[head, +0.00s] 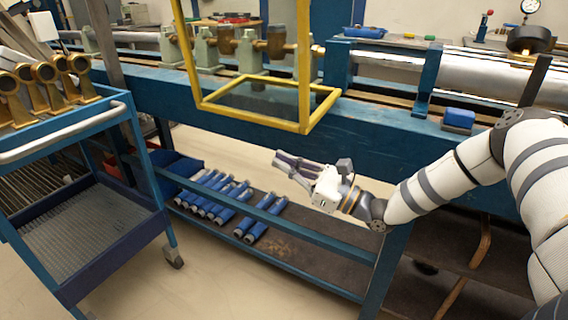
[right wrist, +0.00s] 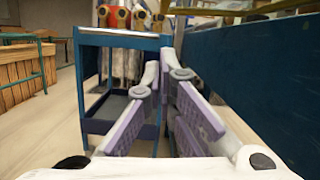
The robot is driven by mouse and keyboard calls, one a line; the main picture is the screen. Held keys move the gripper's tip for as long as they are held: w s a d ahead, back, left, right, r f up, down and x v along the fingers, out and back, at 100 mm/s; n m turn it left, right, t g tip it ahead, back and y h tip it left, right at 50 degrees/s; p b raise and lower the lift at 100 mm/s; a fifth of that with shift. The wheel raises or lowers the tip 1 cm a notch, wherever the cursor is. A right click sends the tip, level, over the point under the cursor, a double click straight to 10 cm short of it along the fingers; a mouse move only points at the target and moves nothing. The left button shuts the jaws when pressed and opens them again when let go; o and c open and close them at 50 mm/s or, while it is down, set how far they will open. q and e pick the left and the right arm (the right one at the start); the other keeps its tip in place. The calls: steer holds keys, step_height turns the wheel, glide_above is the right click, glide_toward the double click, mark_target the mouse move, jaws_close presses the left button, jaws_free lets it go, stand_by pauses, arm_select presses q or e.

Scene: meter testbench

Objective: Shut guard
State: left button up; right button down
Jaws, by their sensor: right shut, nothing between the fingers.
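The guard (head: 304,70) is a yellow frame at the upper middle of the head view. Its uprights run out of the top edge, and its lower frame juts out at the front of the blue bench. A dark see-through pane shows within the lower frame. My right gripper (head: 283,163) is below and in front of the guard, apart from it, pointing left. It is shut and empty. Its purple-padded fingers also show in the right wrist view (right wrist: 162,85), where I cannot make out the guard clearly. My left gripper is not in view.
A blue trolley (head: 75,135) with brass fittings (head: 40,85) on top stands at the left. The blue bench beam (head: 400,135) runs behind my right arm. Several blue cylinders (head: 215,195) lie on the shelf below. The floor between trolley and bench is clear.

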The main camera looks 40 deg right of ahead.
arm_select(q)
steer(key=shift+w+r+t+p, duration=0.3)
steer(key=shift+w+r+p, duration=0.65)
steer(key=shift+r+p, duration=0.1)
arm_select(e)
steer(key=w+a+r, duration=0.2)
steer(key=w+r, duration=0.2)
steer(key=r, duration=0.1)
steer(key=shift+w+a, duration=0.3)
steer(key=shift+w, duration=0.05)
steer(key=shift+r, duration=0.15)
